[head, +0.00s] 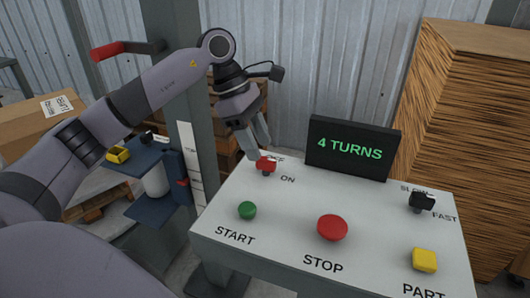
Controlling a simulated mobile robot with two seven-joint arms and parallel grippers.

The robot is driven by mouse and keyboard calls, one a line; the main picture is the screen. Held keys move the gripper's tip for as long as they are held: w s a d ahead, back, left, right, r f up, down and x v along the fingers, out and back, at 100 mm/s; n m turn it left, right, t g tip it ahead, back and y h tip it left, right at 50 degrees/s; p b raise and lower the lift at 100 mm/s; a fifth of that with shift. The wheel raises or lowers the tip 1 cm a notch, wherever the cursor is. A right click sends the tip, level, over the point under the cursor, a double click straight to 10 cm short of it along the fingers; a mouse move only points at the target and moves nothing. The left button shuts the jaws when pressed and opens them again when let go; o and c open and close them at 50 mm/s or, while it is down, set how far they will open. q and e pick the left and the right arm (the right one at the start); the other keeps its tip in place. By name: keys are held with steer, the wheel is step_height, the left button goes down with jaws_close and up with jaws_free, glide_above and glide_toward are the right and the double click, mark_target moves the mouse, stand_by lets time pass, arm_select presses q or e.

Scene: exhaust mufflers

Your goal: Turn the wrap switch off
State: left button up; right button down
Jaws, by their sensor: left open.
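The wrap switch (266,168) is a small red knob at the back left of the white control panel (290,222). An ON label shows to its lower right, and a label behind it is partly covered, with only its last letters showing. I cannot tell which way the knob points. My left gripper (259,151) reaches down from above with its fingers apart, its tips just above and behind the knob. I cannot tell whether they touch it. My right gripper is not in view.
A black display (351,148) reading 4 TURNS stands at the panel's back edge. The panel also has a green START button (247,210), a red STOP button (332,228), a yellow PART button (424,260) and a black SLOW/FAST switch (422,202). A grey post (178,80) stands behind my left arm.

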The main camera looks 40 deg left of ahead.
mark_target(264, 159)
arm_select(q)
steer(key=shift+x, duration=1.9)
jaws_close()
